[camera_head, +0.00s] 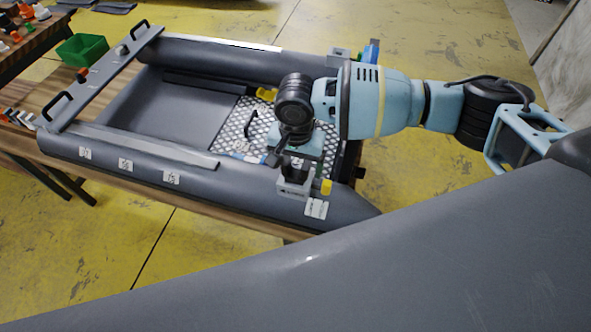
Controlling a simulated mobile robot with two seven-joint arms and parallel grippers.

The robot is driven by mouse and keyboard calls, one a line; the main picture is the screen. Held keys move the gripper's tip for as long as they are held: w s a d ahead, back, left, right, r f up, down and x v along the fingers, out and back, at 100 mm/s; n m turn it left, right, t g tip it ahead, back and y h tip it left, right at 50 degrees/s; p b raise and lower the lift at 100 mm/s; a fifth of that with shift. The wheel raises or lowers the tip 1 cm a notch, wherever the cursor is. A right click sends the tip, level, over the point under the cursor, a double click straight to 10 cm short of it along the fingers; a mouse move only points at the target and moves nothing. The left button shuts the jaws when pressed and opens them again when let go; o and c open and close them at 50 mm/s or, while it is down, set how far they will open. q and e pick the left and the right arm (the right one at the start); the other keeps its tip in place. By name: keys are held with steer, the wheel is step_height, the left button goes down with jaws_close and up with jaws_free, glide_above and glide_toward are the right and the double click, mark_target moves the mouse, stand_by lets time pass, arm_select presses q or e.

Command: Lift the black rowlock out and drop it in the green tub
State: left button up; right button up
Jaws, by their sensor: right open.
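The green tub (82,48) stands at the back left on the wooden table, beyond the boat's end board. The grey inflatable boat (225,190) lies on the table. On its near tube, toward the right, sits a grey block mount (293,188). A dark part in the top of this mount looks like the black rowlock (296,166); it is mostly hidden by my gripper. My right gripper (292,160) points down directly over the mount, with its jaws open around or just above the dark part; I cannot tell whether they touch. My left gripper is out of view.
A grey board (105,78) with black handles crosses the boat's left end. A second mount (338,57) with a blue part nearby is on the far tube. Small orange and white parts (27,12) lie at far left. A large dark grey surface (400,270) fills the lower right.

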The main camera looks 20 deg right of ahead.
mark_target(296, 174)
steer(key=shift+f, duration=0.95)
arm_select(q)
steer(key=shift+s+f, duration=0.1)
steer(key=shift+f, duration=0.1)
